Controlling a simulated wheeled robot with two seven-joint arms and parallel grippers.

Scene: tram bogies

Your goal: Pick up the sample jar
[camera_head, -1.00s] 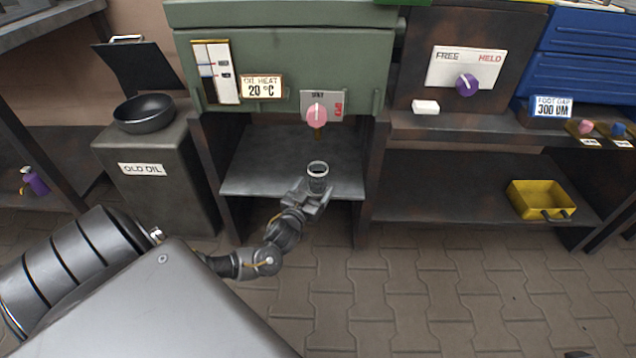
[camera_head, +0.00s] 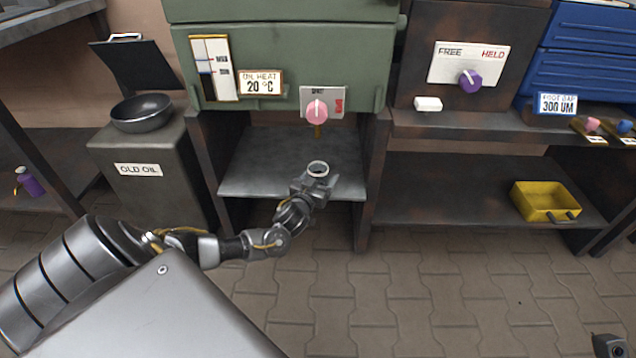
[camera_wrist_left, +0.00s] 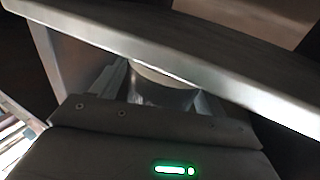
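The sample jar (camera_head: 318,168) is at the front of the grey shelf under the green tank, below a small spout. In the head view its pale round rim shows, and my left gripper (camera_head: 315,186) hides most of its body. In the left wrist view the jar (camera_wrist_left: 165,92) sits between the fingers of my left gripper (camera_wrist_left: 163,103), partly covered by a broad grey bar. I cannot tell whether the fingers press on it. No fingers of my right gripper show; only a dark piece, perhaps of my right arm, is at the bottom right corner.
The green tank (camera_head: 290,62) with a pink knob (camera_head: 317,111) hangs above the shelf (camera_head: 250,180). Dark side walls bound the shelf. An old oil bin (camera_head: 150,190) stands left, a yellow tray (camera_head: 545,203) right. The paved floor in front is clear.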

